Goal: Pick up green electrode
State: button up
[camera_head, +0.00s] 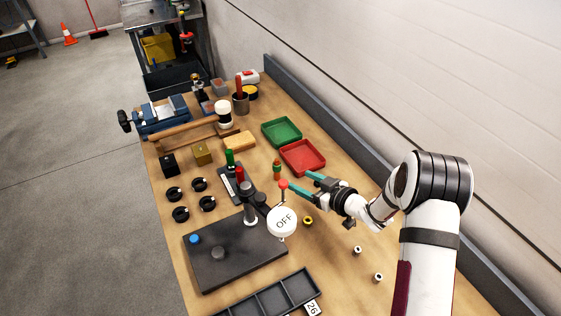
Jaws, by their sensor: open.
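A green cylinder (230,157) stands upright at the far end of a narrow dark holder with a light label (227,184). A red cylinder (240,174) stands beside it. A small upright piece, green with an orange-red part (277,168), stands separately to the right; I cannot tell which green piece is the electrode. My gripper (299,180) is open, with its teal fingers pointing left. It appears empty. Its fingertips are right of the small green piece and apart from the green cylinder. The lower fingertip overlaps a red ball (283,184) on a stalk in the picture; contact is unclear.
Green (281,132) and red (302,157) trays lie behind. Black knobs (175,194), a vise (165,118) and a hammer (185,134) are left. The right bench is mostly clear.

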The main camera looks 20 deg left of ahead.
aim_at(280, 169)
jog(key=x, duration=1.3)
jog(key=shift+w+d, duration=0.1)
jog(key=shift+w, duration=0.05)
jog(key=shift+r, duration=0.1)
grip_shut()
